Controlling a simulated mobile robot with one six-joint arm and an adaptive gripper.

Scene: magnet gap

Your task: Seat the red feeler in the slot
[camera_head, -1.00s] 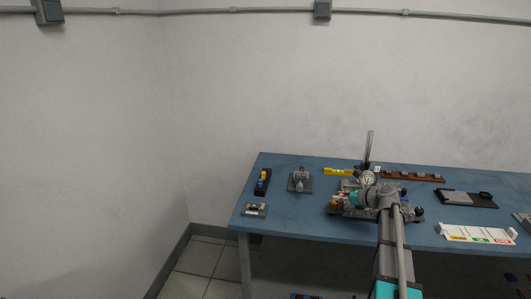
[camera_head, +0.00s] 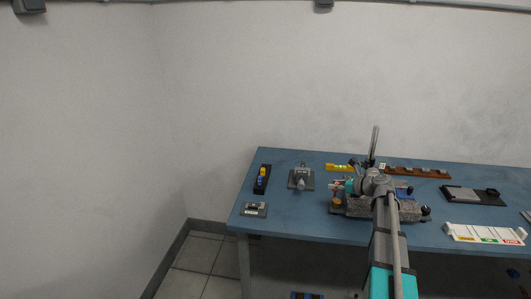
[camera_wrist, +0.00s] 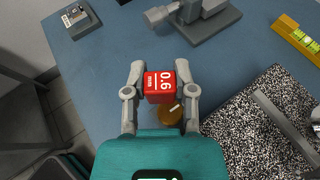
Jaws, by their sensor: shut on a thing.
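My gripper (camera_wrist: 160,88) is shut on the red feeler (camera_wrist: 158,86), a small red block marked 0.6, held between both fingertips in the wrist view. In the head view my gripper (camera_head: 339,188) is small, above the left end of a speckled granite stand (camera_head: 378,209). The stand's speckled top (camera_wrist: 255,125) fills the right of the wrist view, beside the feeler and apart from it. An amber round part (camera_wrist: 169,115) shows just below the feeler in the wrist picture. I cannot make out the slot; my arm hides part of the stand.
A grey fixture (camera_head: 301,180) stands left of the stand on the blue table (camera_head: 290,220). A yellow level (camera_head: 339,168) and a brown rack (camera_head: 418,172) lie behind. A white labelled tray (camera_head: 484,233) and a dark tray (camera_head: 472,195) are at right.

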